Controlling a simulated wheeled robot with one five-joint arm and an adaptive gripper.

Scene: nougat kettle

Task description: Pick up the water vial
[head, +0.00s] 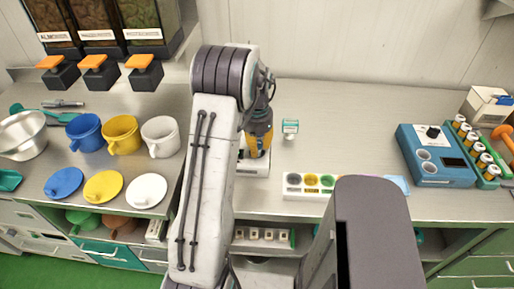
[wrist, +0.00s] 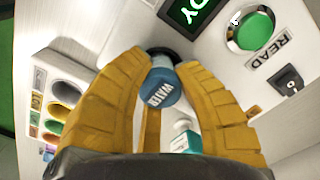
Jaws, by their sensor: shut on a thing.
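The water vial (wrist: 162,84) shows in the wrist view with a blue cap lettered WATER. My gripper (wrist: 160,92) has its yellow fingers on both sides of the cap and is shut on it. Behind the cap is a dark round socket (wrist: 165,51) in a white reader device (wrist: 140,32); I cannot tell whether the vial's base is inside it. In the head view my gripper (head: 258,143) is over the white device (head: 252,166), and the vial is hidden there.
A small teal-labelled bottle (head: 290,128) stands close right of my gripper. A white rack with coloured wells (head: 300,193) lies at front right. The device has a green READ button (wrist: 250,30). A blue instrument (head: 436,154) is farther right. Coloured mugs (head: 122,135) stand left.

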